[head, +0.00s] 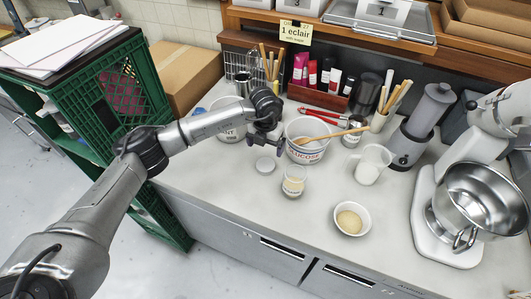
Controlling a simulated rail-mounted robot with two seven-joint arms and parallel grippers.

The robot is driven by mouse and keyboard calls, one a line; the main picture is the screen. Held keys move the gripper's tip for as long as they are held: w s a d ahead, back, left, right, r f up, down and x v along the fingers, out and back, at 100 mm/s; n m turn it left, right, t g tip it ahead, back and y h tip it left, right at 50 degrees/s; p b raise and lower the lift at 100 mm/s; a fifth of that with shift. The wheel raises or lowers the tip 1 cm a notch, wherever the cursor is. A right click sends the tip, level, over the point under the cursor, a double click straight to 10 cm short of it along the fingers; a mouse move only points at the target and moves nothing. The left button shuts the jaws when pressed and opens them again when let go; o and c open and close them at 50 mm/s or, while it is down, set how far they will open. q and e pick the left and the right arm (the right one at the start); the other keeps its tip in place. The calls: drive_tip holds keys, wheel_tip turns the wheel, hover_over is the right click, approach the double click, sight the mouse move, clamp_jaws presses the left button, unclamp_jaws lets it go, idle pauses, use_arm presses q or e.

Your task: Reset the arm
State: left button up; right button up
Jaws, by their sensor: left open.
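My left arm reaches in from the lower left across the counter. Its gripper (266,138) is open and points down just left of the white glucose tub (304,152). I cannot tell whether it touches the tub. Nothing shows between its fingers, though they are small and dark here. A wooden spoon (335,135) lies across the tub's top. A white round lid (265,164) lies on the counter below the gripper. My right gripper is not in view.
A small jar (293,181), a bowl of pale contents (351,219) and a white jug (371,164) stand nearby. A stand mixer (448,205) and a blender (422,125) are at right. A green crate (155,115) stands left. The counter's front left is clear.

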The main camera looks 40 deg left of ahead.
use_arm(q)
drive_tip(key=shift+r, duration=1.15)
